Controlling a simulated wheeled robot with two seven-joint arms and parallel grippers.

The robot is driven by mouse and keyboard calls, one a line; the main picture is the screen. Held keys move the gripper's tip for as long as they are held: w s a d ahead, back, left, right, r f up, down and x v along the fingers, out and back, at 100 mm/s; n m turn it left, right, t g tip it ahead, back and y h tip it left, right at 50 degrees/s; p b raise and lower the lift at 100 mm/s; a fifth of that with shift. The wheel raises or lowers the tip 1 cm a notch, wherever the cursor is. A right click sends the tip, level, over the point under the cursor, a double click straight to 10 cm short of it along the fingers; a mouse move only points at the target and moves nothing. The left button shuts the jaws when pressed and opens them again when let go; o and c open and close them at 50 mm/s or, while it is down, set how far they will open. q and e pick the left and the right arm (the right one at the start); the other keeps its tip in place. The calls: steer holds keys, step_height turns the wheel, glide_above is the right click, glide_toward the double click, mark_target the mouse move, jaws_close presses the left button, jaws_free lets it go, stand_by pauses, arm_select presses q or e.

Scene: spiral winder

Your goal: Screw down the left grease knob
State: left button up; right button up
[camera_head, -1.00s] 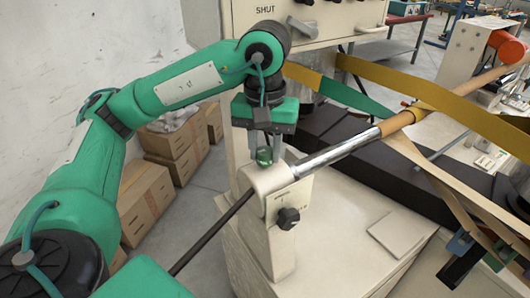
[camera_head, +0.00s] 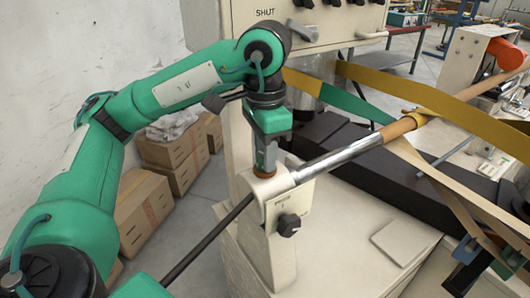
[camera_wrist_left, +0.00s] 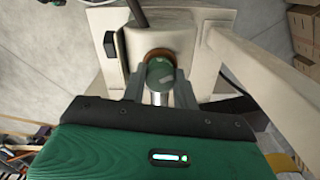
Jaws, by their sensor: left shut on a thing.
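The left grease knob sits on top of the cream bearing block (camera_head: 284,190) at the near end of the steel shaft. In the left wrist view the knob (camera_wrist_left: 160,72) shows a round green top with a brown ring at its far edge. My left gripper (camera_head: 265,168) points straight down over the block, and its fingers hide most of the knob in the head view. In the left wrist view the fingers of this gripper (camera_wrist_left: 160,80) stand on both sides of the knob, shut on it. My right gripper is not in view.
A black side knob (camera_head: 289,225) sticks out of the block's front. The steel shaft (camera_head: 345,153) runs to the upper right into a brown tube with yellow and green belts. A cream control cabinet (camera_head: 300,20) stands behind. Cardboard boxes (camera_head: 145,205) stand at the left.

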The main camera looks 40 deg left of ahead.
arm_select(q)
steer(key=shift+m, duration=1.7)
steer(key=shift+r, duration=0.1)
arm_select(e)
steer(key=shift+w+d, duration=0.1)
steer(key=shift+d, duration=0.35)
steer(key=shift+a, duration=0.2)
arm_select(q)
steer(key=o, duration=0.8)
steer(key=shift+o, duration=0.8)
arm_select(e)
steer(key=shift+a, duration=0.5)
